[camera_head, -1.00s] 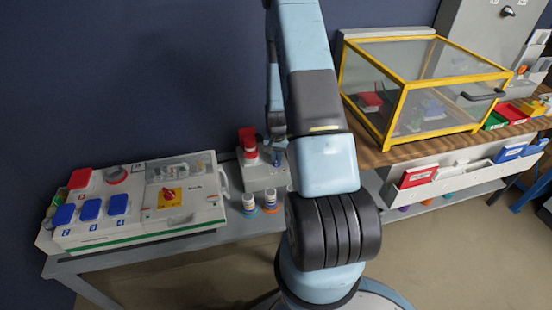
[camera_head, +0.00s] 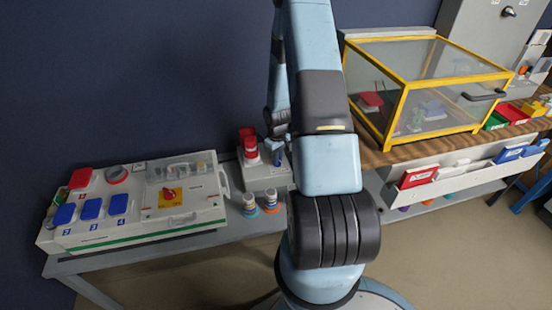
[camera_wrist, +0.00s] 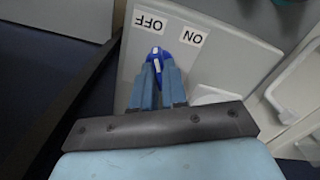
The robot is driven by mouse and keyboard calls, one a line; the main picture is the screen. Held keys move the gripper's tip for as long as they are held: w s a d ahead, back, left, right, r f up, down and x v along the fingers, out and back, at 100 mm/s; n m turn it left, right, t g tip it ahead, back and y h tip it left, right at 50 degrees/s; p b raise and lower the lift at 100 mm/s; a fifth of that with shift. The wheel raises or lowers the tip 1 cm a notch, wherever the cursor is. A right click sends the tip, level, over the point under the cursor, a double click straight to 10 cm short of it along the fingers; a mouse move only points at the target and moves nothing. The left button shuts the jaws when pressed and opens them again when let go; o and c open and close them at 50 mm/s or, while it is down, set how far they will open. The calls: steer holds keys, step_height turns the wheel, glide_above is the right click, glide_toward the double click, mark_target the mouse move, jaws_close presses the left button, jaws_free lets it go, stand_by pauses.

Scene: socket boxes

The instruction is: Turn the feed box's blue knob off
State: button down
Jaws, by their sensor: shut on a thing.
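In the wrist view the feed box (camera_wrist: 215,58) shows a pale grey face with upside-down OFF and ON labels. Its blue knob (camera_wrist: 158,52) has a white line, which points up the picture to near the OFF label. My gripper (camera_wrist: 158,68) is shut on the knob, with a blue finger on each side. In the head view the grey feed box (camera_head: 262,177) stands on the bench behind my arm, and my gripper (camera_head: 277,157) is at its face. The knob cannot be made out there.
Two small cylinders (camera_head: 250,204) stand in front. A white panel box (camera_head: 135,208) with blue and red covers is at left, and a yellow-framed clear case (camera_head: 425,85) at right.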

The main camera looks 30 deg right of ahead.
steer(key=shift+w+a+n, duration=0.1)
steer(key=shift+w+n, duration=0.05)
steer(key=shift+n, duration=0.65)
steer(key=shift+w+n, duration=0.1)
steer(key=shift+n, duration=0.7)
steer(key=c, duration=1.2)
jaws_free()
steer(key=shift+s, duration=0.15)
steer(key=shift+o, duration=0.2)
steer(key=shift+r, duration=0.1)
step_height(320, 180, up, 14)
steer(key=shift+f, duration=0.25)
